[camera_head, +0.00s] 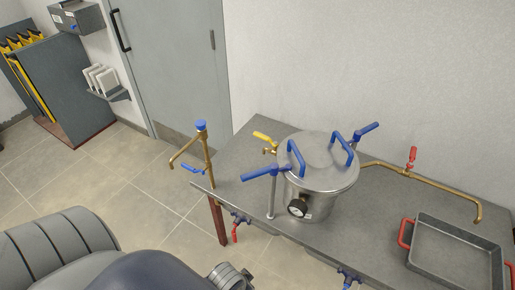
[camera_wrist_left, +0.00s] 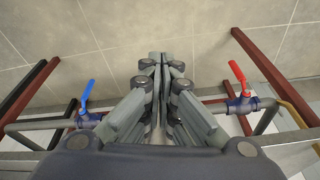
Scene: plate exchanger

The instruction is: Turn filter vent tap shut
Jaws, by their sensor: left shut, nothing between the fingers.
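A steel filter vessel (camera_head: 318,190) with blue lid handles and a pressure gauge (camera_head: 298,207) stands on the grey bench. A small brass tap with a yellow handle (camera_head: 265,137) sits behind its left side; I cannot read a label saying which tap is the vent. My left gripper (camera_wrist_left: 159,60) is shut and empty in the left wrist view, over the tiled floor. It points between a blue-handled tap (camera_wrist_left: 87,97) on the left and a red-handled tap (camera_wrist_left: 239,78) on the right, apart from both. My right gripper is not seen.
Brass pipework with a blue knob (camera_head: 201,125) rises at the bench's left end. A red-handled tap (camera_head: 413,156) is on the pipe right of the vessel. Under the front edge hang a red-handled valve (camera_head: 236,230) and a blue one (camera_head: 348,277). A tray (camera_head: 457,250) lies right.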

